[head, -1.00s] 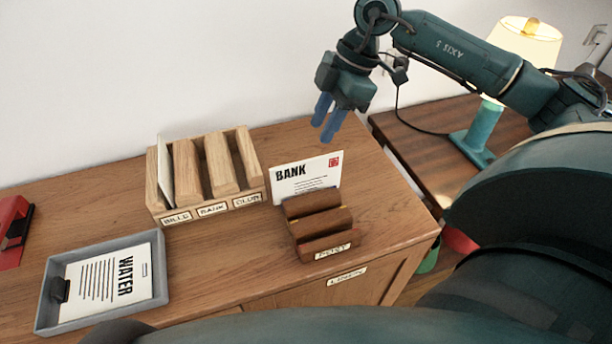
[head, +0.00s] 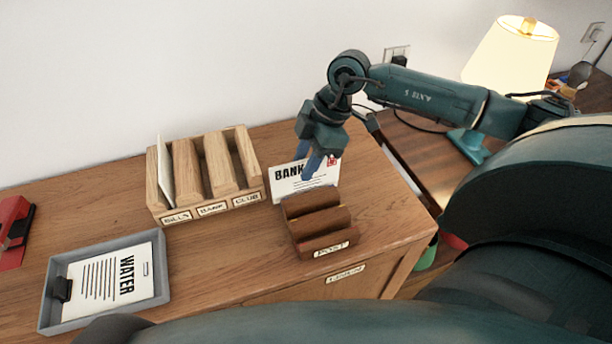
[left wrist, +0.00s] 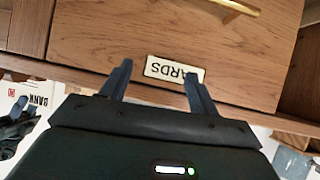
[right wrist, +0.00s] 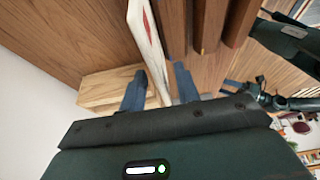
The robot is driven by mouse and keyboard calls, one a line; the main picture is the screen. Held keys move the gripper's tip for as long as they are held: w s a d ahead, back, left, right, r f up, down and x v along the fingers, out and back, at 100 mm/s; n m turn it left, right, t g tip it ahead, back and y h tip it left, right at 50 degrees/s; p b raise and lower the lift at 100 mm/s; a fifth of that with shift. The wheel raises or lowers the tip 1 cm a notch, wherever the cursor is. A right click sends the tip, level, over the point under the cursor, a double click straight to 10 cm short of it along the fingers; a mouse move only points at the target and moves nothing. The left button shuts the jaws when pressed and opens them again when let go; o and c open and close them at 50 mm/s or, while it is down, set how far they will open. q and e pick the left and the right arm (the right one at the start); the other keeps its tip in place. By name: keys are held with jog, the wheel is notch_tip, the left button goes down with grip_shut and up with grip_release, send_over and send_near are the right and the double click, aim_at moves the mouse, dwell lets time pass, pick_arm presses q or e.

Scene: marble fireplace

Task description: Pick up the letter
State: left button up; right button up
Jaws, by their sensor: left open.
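A white BANK letter (head: 290,187) with a red stamp stands upright in the back of the dark wooden POST holder (head: 318,223). My right gripper (head: 312,172) is over the letter's top edge in the head view. In the right wrist view the letter (right wrist: 147,42) is seen nearly edge-on, between the parted fingers of my right gripper (right wrist: 160,88); gaps show beside it. My left gripper (left wrist: 158,82) is open and empty before a wooden drawer front with a CARDS label (left wrist: 174,70). The letter also shows at the left of the left wrist view (left wrist: 38,102).
A light wooden rack (head: 207,178) labelled BILLS, BANK and CLUB holds an envelope (head: 165,170) in its left slot. A grey tray (head: 50,318) with a WATER paper (head: 110,274) lies front left. A red object (head: 14,235) is at far left; a lamp (head: 510,52) stands right.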

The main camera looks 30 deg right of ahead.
jog(key=shift+f, duration=0.25)
dwell(0.3)
jog(key=shift+c, duration=0.5)
grip_shut()
